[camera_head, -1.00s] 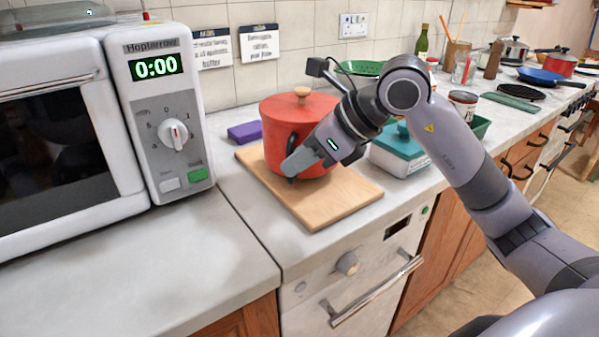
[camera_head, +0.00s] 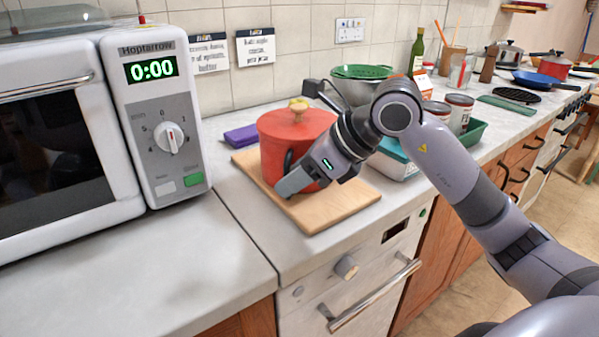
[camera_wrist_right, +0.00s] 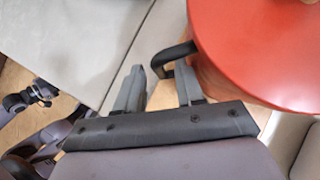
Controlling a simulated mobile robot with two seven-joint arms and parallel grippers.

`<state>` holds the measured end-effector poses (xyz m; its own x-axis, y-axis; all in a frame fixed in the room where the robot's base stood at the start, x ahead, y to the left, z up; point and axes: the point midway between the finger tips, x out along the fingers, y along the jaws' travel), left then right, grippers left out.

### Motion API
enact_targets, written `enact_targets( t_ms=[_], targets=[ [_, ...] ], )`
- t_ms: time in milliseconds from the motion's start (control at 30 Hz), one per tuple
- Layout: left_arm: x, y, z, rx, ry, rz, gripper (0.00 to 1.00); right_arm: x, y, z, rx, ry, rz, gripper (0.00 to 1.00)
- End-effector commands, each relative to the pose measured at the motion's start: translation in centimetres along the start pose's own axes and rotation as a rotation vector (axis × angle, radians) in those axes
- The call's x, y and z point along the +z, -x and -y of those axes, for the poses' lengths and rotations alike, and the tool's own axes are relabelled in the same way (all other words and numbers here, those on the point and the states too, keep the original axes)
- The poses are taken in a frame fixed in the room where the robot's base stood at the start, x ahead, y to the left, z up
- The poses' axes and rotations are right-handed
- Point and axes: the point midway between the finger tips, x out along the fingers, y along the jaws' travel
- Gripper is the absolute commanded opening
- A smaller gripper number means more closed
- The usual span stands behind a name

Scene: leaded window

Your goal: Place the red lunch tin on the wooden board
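The red lunch tin (camera_head: 285,132), a round pot with a pale knob on its lid, stands upright over the wooden board (camera_head: 345,205) and looks to rest on it. Its base is partly hidden by my right gripper (camera_head: 284,188). That gripper is at the tin's near side, by its dark handle (camera_head: 288,160). In the right wrist view, the gripper (camera_wrist_right: 160,82) has its fingers apart, with the black handle (camera_wrist_right: 175,53) of the tin (camera_wrist_right: 260,50) reaching in at their tips. My left gripper is not in the head view.
A microwave (camera_head: 170,110) stands to the left and a purple item (camera_head: 240,135) lies behind the board. A teal-lidded box (camera_head: 392,155), colander (camera_head: 362,72) and cans (camera_head: 459,108) are to the right. The front-left worktop (camera_head: 150,265) is clear.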

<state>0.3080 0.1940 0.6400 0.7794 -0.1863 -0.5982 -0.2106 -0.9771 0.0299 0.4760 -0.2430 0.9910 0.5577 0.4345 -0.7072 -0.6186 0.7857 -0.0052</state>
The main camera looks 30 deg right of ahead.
Motion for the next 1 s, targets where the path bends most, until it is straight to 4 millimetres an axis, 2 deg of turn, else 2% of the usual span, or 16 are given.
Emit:
enact_targets(
  t_ms=[167,500,633,800,1000],
  targets=[
    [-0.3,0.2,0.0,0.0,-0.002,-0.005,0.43,0.3,1.1,0.1,-0.005,0.001,0.002,0.38],
    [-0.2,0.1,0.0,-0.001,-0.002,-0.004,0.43,0.2,8.3,0.1,-0.006,0.001,0.001,0.38],
    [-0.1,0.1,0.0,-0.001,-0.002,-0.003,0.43,0.2,10.4,0.1,-0.005,0.0,0.001,0.38],
    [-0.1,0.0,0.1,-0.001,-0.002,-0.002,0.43,0.2,12.0,0.0,-0.002,0.0,0.0,0.38],
    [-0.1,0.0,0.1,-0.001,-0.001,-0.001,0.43,0.2,12.3,0.0,0.0,0.0,0.0,0.38]
  ],
)
